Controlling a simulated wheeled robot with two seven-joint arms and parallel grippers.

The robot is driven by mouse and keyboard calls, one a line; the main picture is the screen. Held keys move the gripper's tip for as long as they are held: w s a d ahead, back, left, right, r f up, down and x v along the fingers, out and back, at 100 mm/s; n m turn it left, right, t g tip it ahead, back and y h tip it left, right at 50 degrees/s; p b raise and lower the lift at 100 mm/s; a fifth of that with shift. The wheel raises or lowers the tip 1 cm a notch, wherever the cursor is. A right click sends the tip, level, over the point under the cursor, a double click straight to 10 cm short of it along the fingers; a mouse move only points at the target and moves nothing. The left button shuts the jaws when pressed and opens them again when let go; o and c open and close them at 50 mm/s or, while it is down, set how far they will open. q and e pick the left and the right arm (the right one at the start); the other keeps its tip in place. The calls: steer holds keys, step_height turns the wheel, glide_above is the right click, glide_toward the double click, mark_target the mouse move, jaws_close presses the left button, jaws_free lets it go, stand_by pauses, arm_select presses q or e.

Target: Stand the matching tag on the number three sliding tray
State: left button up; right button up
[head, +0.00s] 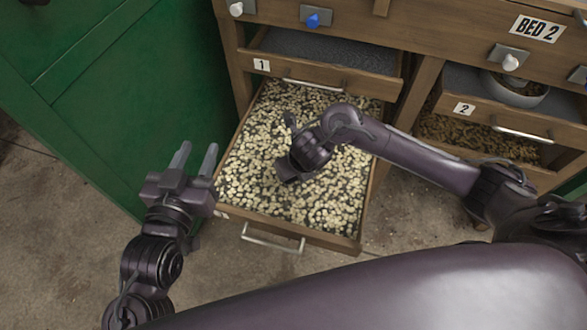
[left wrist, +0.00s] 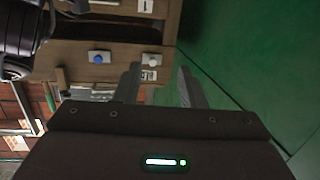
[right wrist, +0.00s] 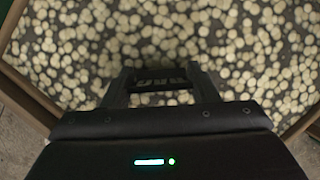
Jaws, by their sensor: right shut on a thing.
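A wooden sliding tray (head: 335,238) full of pale beans is pulled out at the centre of the head view. A small pale mark shows on its front left, too small to read. My right gripper (right wrist: 160,76) is over the beans, shut on a dark tag-like piece (right wrist: 160,84) with unclear raised marks. In the head view, the right hand hides its own fingertips and most of the piece. I cannot tell whether the piece touches the beans. My left gripper (head: 196,158) is open and empty, left of the tray; its spread fingers also show in the left wrist view (left wrist: 158,82).
Above the pulled-out tray is a tray labelled 1 (head: 330,77). A tray labelled 2 (head: 510,120) is at the right, with a bowl (head: 516,91) above it. Knobs and a BED 2 sign (head: 538,28) line the bench top. A green panel (head: 130,90) stands at left.

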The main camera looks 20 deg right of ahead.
arm_select(q)
steer(key=shift+w+r+t, duration=0.15)
steer(key=shift+r+t, duration=0.25)
steer(key=shift+r, duration=0.4)
arm_select(e)
steer(key=shift+f, duration=0.2)
arm_select(q)
steer(key=shift+r+h, duration=0.2)
steer(key=shift+h, duration=0.1)
arm_select(e)
steer(key=o, duration=1)
